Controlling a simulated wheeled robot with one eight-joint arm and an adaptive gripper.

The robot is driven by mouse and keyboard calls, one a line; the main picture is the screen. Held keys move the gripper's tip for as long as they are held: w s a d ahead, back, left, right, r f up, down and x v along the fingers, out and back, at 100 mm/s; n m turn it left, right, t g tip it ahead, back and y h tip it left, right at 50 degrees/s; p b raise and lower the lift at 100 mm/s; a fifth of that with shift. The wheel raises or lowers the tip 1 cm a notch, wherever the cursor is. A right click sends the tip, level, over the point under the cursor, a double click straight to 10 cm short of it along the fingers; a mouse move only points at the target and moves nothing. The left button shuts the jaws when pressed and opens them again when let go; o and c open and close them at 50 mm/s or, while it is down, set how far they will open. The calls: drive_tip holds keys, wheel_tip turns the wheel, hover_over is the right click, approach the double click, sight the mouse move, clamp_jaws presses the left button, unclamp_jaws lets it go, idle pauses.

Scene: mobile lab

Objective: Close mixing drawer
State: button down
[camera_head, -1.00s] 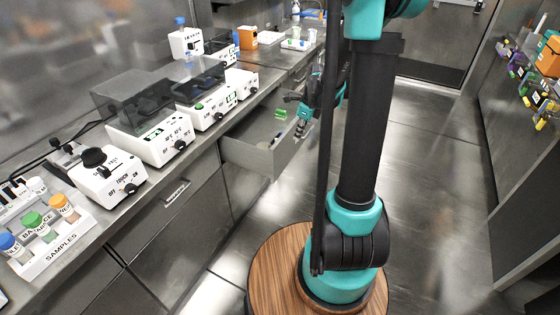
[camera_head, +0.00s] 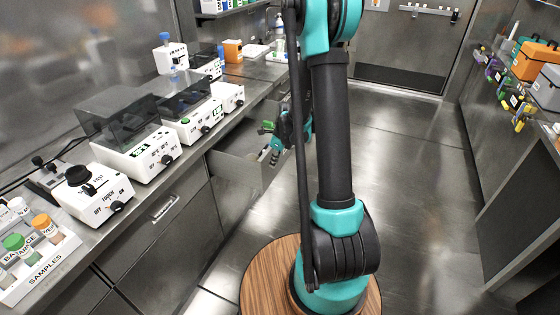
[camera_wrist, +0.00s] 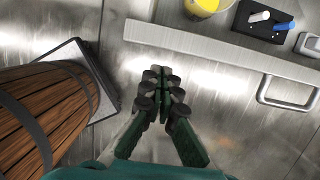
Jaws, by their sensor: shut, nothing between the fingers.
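The grey metal drawer (camera_head: 240,172) stands pulled out from under the bench in the head view. In the wrist view its front top edge (camera_wrist: 225,62) runs across the upper right, with a bar handle (camera_wrist: 285,90) on its outer side. My gripper (camera_wrist: 162,80) is shut and empty, with its fingers pointing toward the drawer front from outside. In the head view my gripper (camera_head: 274,143) shows small by the drawer's outer end, partly behind my arm. I cannot tell whether the fingers touch the drawer.
In the drawer are a yellow round thing (camera_wrist: 207,5) and a black holder (camera_wrist: 262,20) with white and blue pieces. Lab devices (camera_head: 135,145) and a sample rack (camera_head: 30,255) line the bench. The floor (camera_head: 410,180) to the right is clear.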

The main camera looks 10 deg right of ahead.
drive_tip(key=shift+w+a, duration=0.5)
drive_tip(key=shift+a, duration=0.1)
drive_tip(key=shift+a, duration=0.1)
drive_tip(key=w+a, duration=1.1)
drive_tip(key=a, duration=0.4)
